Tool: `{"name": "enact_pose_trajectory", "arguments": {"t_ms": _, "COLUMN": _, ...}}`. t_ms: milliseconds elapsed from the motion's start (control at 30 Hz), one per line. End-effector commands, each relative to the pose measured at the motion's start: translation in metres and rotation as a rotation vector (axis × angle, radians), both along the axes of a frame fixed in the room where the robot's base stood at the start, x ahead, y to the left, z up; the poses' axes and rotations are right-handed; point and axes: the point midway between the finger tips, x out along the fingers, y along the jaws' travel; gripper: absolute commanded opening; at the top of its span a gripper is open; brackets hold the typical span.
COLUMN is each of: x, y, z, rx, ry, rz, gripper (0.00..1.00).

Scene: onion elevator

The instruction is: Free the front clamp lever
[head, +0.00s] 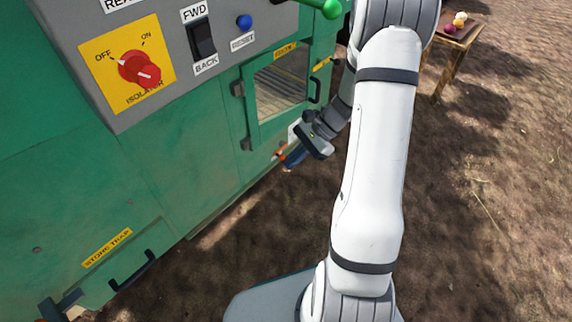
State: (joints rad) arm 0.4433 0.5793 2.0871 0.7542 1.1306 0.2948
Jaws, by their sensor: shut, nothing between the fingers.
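No part is plainly marked as the front clamp lever, and I cannot tell for certain which one it is. A small orange-tipped part (281,154) shows low on the green machine's side, next to my gripper, partly hidden by it. My gripper (296,154) is at the end of the bent arm, below the small windowed door. It is shut and holds nothing. I cannot tell whether it touches the orange-tipped part.
The green machine (180,165) fills the left. Its panel has a red isolator knob (139,68), a black switch (202,38) and a blue reset button (244,21). A green ball handle (331,8) sticks out above. A wooden table (457,41) stands far right on open ground.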

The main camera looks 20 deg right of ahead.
Motion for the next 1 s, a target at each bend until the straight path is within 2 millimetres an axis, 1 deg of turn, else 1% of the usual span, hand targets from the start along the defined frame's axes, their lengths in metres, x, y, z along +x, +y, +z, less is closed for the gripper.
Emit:
{"name": "enact_pose_trajectory", "arguments": {"t_ms": 33, "x": -0.008, "y": 0.01, "z": 0.018, "rx": -0.05, "ry": -0.049, "rz": 0.085, "gripper": 0.0}}
{"name": "enact_pose_trajectory", "arguments": {"t_ms": 200, "x": -0.042, "y": 0.03, "z": 0.063, "rx": -0.207, "ry": -0.2, "rz": 0.363, "gripper": 0.0}}
{"name": "enact_pose_trajectory", "arguments": {"t_ms": 300, "x": -0.063, "y": 0.039, "z": 0.085, "rx": -0.297, "ry": -0.291, "rz": 0.525, "gripper": 0.0}}
{"name": "enact_pose_trajectory", "arguments": {"t_ms": 500, "x": -0.103, "y": 0.048, "z": 0.122, "rx": -0.476, "ry": -0.477, "rz": 0.839, "gripper": 0.0}}
{"name": "enact_pose_trajectory", "arguments": {"t_ms": 600, "x": -0.12, "y": 0.049, "z": 0.134, "rx": -0.555, "ry": -0.559, "rz": 0.972, "gripper": 0.0}}
{"name": "enact_pose_trajectory", "arguments": {"t_ms": 700, "x": -0.132, "y": 0.049, "z": 0.144, "rx": -0.619, "ry": -0.625, "rz": 1.077, "gripper": 0.0}}
{"name": "enact_pose_trajectory", "arguments": {"t_ms": 833, "x": -0.141, "y": 0.047, "z": 0.151, "rx": -0.672, "ry": -0.68, "rz": 1.164, "gripper": 0.0}}
{"name": "enact_pose_trajectory", "arguments": {"t_ms": 1000, "x": -0.145, "y": 0.046, "z": 0.153, "rx": -0.695, "ry": -0.702, "rz": 1.201, "gripper": 0.0}}
